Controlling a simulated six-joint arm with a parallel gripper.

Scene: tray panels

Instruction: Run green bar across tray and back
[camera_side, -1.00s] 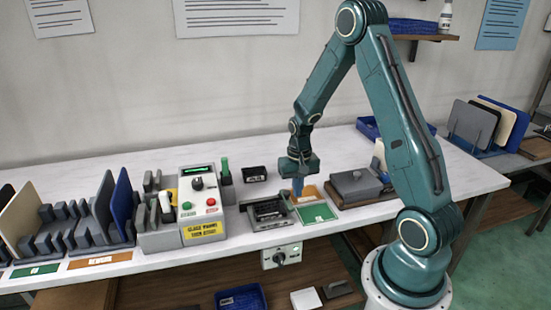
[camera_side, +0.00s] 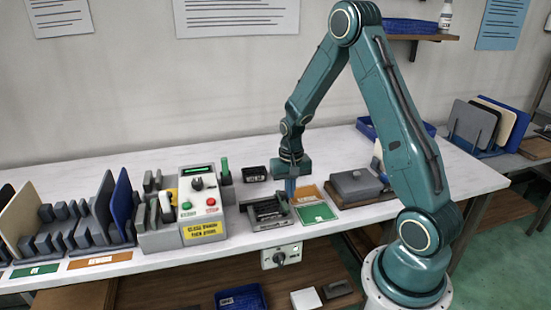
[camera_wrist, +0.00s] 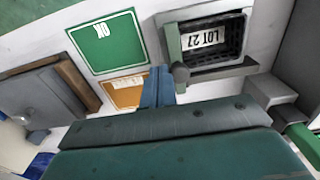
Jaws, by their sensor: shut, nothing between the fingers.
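The dark tray (camera_side: 266,224) sits in a grey frame on the bench; in the wrist view the tray (camera_wrist: 233,56) shows a LOT 27 label. The bar is hard to make out in the side view.
A green OK card (camera_side: 315,213) and an orange card (camera_side: 306,194) lie right of the tray. A grey-lidded block (camera_side: 356,184) stands further right. The control box (camera_side: 199,205) stands left, with a green-handled tool (camera_side: 224,166) beside it. A small black box (camera_side: 254,174) is behind.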

